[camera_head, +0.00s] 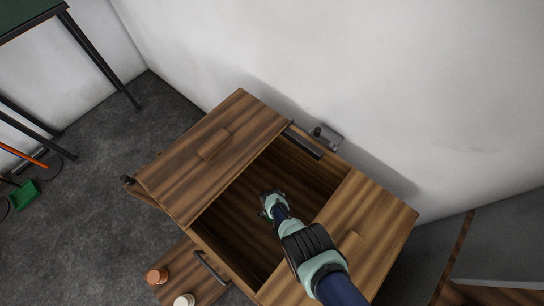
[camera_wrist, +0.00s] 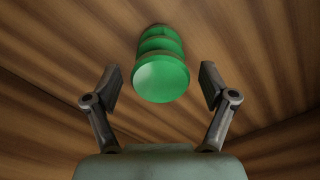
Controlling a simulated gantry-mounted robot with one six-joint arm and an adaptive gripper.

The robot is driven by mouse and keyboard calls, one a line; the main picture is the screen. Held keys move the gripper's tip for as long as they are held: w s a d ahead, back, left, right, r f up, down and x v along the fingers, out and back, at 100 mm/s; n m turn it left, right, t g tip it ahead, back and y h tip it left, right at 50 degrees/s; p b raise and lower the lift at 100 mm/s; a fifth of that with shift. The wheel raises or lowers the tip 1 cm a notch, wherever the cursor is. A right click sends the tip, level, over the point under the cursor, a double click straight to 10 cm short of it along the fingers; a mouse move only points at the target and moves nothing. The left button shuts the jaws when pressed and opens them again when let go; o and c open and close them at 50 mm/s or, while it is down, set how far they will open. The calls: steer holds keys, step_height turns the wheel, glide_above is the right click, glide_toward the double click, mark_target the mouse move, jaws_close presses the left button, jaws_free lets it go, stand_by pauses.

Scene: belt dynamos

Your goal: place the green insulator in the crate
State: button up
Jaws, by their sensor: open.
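The wooden crate (camera_head: 310,170) stands by the wall with its middle opening uncovered between two wooden top panels. My gripper (camera_head: 270,203) reaches down into this opening. In the wrist view, my gripper (camera_wrist: 162,82) has its two fingers spread wide. The green insulator (camera_wrist: 160,75), ribbed with a round end facing the camera, appears between and beyond the fingertips. Visible gaps separate it from both fingers. Brown wood grain lies behind it; whether it rests on the wood I cannot tell. In the head view the insulator cannot be made out, probably hidden by my gripper.
The left top panel (camera_head: 213,155) and right top panel (camera_head: 368,235) flank the opening, with a dark handle (camera_head: 303,143) at the back edge. A brown round piece (camera_head: 157,276) and a white one (camera_head: 184,300) sit at lower left. A dark table (camera_head: 35,15) stands far left.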

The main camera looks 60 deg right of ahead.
step_height(320, 180, up, 10)
steer(key=p, duration=0.8)
steer(key=shift+r+p, duration=0.2)
steer(key=shift+p, duration=0.1)
